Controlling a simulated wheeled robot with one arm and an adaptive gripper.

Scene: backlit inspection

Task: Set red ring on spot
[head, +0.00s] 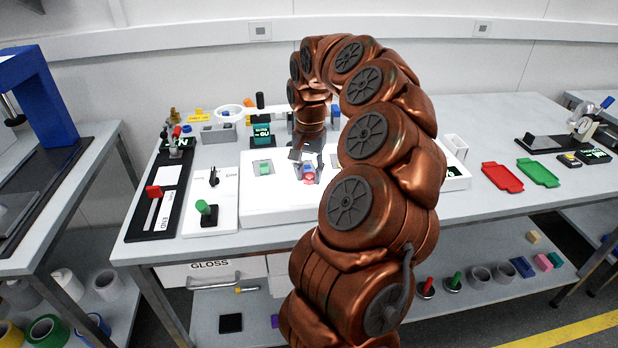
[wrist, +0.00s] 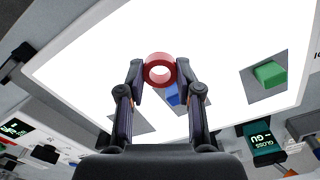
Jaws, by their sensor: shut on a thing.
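The red ring (wrist: 159,59) is held between the two fingertips of my gripper (wrist: 160,74), which is shut on it over a bright white light panel (wrist: 100,60). The ring also shows small in the head view (head: 310,179), below my gripper (head: 308,166). A blue block (wrist: 173,98) lies behind and below the ring in the wrist view, partly hidden by it and the fingers. Grey square patches lie on the panel; one bears a green block (wrist: 270,74). I cannot tell which patch is the spot, nor the ring's height above the panel.
A dark slider board with a red knob (head: 153,191) and a white plate with a green knob (head: 206,210) stand left of the panel. Several small devices stand behind it. Red (head: 502,177) and green (head: 538,172) trays lie at right. My arm hides the panel's right part.

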